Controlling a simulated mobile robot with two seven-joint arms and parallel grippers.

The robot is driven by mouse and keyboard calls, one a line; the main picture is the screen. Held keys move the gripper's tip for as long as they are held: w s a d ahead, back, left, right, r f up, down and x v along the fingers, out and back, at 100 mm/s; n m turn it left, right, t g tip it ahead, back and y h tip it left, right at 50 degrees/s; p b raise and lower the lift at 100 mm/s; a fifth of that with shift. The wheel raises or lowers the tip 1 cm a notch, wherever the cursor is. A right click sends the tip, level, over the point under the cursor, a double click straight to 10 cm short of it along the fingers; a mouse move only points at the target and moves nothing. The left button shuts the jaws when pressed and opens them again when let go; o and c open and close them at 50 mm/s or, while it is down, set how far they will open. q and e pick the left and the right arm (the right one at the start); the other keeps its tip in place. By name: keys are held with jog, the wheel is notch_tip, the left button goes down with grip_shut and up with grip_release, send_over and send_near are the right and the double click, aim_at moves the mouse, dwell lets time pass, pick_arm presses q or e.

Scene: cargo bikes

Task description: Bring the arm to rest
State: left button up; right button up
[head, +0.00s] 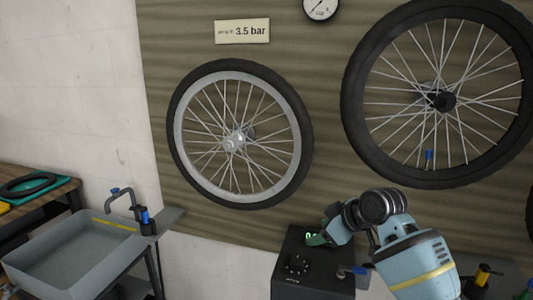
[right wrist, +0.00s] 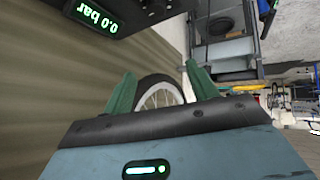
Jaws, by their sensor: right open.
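My right gripper (head: 316,239) hangs over the top of a black box (head: 297,268) in the head view, pointing left. In the right wrist view its two green fingers (right wrist: 160,88) stand wide apart with nothing held between them. A small wheel shows between and beyond the fingers. Whether the gripper touches the box cannot be told. My left arm and left gripper are not in view.
A small wheel (head: 178,128) and a larger wheel (head: 351,95) hang on the slatted wall, below a 3.5 bar sign (head: 242,31) and a gauge (head: 320,8). A sink (head: 62,270) stands left. A 0.0 bar display (right wrist: 97,17) shows upside down in the wrist view.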

jog(key=s+d+f+m+g+h, duration=0.2)
jog(key=s+f+m+g, duration=0.15)
jog(key=s+f, duration=2.15)
jog(key=s+d+f+m+g+h, duration=0.1)
jog(key=s+d+m+h, duration=0.2)
jog(key=s, duration=1.2)
jog(key=s+d+f+m+g+h, duration=0.15)
jog(key=s+d, duration=0.25)
jog(key=s, duration=1.1)
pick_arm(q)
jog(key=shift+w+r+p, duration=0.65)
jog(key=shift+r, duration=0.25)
pick_arm(e)
jog(key=w+a+f+t+y, duration=0.2)
jog(key=w+f+t, duration=0.5)
jog(key=t, duration=0.1)
jog(key=shift+w+a+m+y, duration=0.25)
jog(key=shift+a+m+y, duration=0.1)
jog(key=shift+m, duration=0.05)
